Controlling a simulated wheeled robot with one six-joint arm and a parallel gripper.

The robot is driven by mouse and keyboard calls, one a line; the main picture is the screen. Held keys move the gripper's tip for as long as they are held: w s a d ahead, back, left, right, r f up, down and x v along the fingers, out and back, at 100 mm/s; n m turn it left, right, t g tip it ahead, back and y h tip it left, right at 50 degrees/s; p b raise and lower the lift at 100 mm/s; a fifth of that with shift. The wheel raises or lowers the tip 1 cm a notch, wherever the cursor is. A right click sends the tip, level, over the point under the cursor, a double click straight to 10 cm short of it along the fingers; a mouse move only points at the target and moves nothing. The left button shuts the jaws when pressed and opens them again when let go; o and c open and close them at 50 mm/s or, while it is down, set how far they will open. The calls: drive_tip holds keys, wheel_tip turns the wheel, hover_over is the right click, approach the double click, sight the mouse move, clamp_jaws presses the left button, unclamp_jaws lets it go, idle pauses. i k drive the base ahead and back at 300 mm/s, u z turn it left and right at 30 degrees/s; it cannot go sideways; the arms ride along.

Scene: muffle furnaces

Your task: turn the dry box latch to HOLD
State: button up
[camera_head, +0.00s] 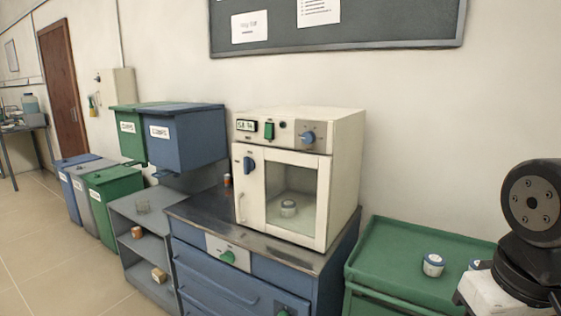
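A white box-shaped unit (345,150) with a window in its front door stands on the metal-topped blue cabinet in the middle; I take it for the dry box. Its door is closed. A blue latch knob (248,163) sits at the upper left of the door, above a pale handle (241,208). The latch marks are too small to read, so I cannot tell its setting. A small jar (288,208) stands inside behind the window. Black links of my arm show at the right edge, apart from the unit. My gripper is not in view.
The unit's top panel has a display (246,125), a green switch (269,131) and a blue dial (308,138). A green tray top (390,250) at the right bears a lidded jar (433,265). Bins (187,140) and a grey shelf (150,222) stand left. Floor is clear at lower left.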

sight(249, 164)
drive_tip(key=i, duration=0.75)
drive_tip(key=u, duration=0.8)
drive_tip(key=i, duration=0.45)
drive_tip(key=u, duration=0.4)
